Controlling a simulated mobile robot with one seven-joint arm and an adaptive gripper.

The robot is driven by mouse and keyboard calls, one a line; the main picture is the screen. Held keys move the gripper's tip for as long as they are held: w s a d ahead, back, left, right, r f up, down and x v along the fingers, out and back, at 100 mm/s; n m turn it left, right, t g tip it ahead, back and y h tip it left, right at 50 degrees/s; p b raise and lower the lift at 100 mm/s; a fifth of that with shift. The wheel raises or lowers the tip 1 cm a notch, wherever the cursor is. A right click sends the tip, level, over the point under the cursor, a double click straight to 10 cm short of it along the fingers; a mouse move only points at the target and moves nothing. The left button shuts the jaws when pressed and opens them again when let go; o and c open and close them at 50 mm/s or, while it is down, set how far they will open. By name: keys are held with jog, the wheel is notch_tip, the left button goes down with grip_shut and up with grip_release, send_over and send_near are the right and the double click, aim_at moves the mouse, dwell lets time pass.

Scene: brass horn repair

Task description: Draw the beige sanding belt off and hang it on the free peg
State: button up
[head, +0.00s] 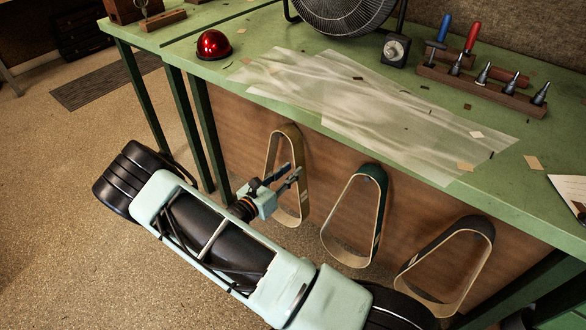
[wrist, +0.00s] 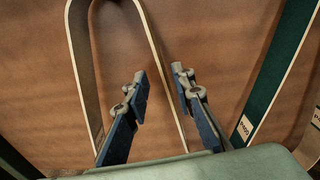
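The beige sanding belt (head: 304,197) hangs as a long loop on the brown panel under the bench, leftmost of three belts. It also shows in the wrist view (wrist: 80,62). My gripper (head: 277,179) is open and empty in front of this belt. In the wrist view, the belt's right strand runs between the two open fingertips (wrist: 160,82); whether it lies between the fingers or behind them, I cannot tell. The peg holding the belt is hidden, and I see no free peg in either view.
A green belt (head: 382,190) hangs to the right; it also shows in the wrist view (wrist: 275,75). A dark grey belt (head: 487,228) hangs further right. The green bench top (head: 270,30) overhangs the panel (head: 235,120). Bench legs stand left of the beige belt.

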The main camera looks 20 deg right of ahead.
jog(key=shift+p+v, duration=0.3)
jog(key=shift+v, duration=1.6)
